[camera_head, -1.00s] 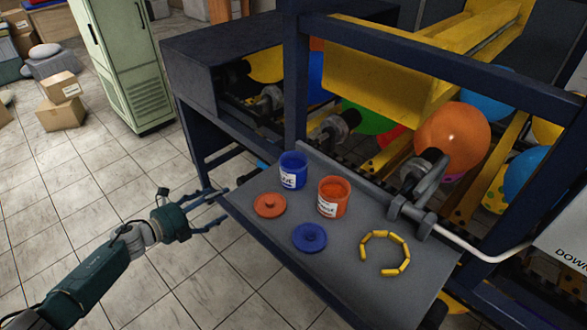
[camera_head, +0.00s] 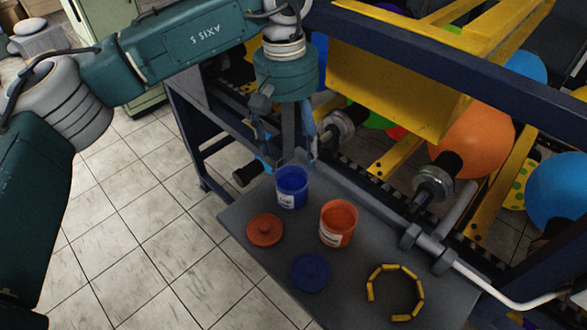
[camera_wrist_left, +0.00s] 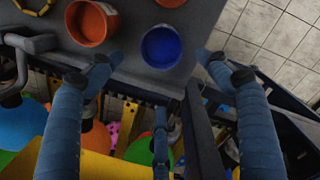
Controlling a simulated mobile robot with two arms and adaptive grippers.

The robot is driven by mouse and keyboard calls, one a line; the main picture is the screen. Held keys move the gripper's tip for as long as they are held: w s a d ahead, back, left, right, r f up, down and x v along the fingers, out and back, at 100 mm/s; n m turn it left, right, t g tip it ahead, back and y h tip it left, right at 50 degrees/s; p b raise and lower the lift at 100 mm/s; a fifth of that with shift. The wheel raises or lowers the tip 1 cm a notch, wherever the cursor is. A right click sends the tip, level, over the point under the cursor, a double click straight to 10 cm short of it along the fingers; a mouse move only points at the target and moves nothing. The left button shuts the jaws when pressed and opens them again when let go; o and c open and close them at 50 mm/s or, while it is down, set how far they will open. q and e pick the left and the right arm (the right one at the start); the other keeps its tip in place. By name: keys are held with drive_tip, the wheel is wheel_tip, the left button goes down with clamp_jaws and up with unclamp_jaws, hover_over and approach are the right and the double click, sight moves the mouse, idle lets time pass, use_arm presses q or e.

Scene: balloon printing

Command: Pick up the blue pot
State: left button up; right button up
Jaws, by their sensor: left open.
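The blue pot (camera_head: 291,187) stands upright and uncapped on the grey shelf at the front of the machine, a white label on its side. My left gripper (camera_head: 290,158) hangs pointing down just above and behind it, fingers apart and empty. In the left wrist view the blue pot (camera_wrist_left: 161,46) lies ahead of the spread fingers (camera_wrist_left: 160,65), its open top facing the camera. No contact with the pot shows. My right gripper is not in view.
An orange pot (camera_head: 338,223) stands close to the right of the blue one. An orange lid (camera_head: 264,230), a blue lid (camera_head: 310,272) and a ring of yellow pieces (camera_head: 395,291) lie on the shelf (camera_head: 350,290). The machine's blue frame and rollers (camera_head: 435,182) are behind.

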use_arm(q)
drive_tip(key=y, duration=0.1)
drive_tip(key=p, duration=0.3)
approach(292, 180)
drive_tip(key=s+f, duration=0.2)
drive_tip(key=s, duration=0.1)
drive_tip(key=f, duration=0.1)
drive_tip(key=f+p, duration=0.2)
drive_tip(key=shift+s+a+m+t, duration=0.1)
drive_tip(key=shift+s+m+t, duration=0.2)
drive_tip(key=shift+s+m, duration=0.1)
drive_tip(key=shift+f+p, duration=0.3)
drive_tip(key=shift+f, duration=0.35)
drive_tip(key=shift+w, duration=0.1)
drive_tip(key=c, duration=1.2)
drive_tip(key=shift+c, duration=1.2)
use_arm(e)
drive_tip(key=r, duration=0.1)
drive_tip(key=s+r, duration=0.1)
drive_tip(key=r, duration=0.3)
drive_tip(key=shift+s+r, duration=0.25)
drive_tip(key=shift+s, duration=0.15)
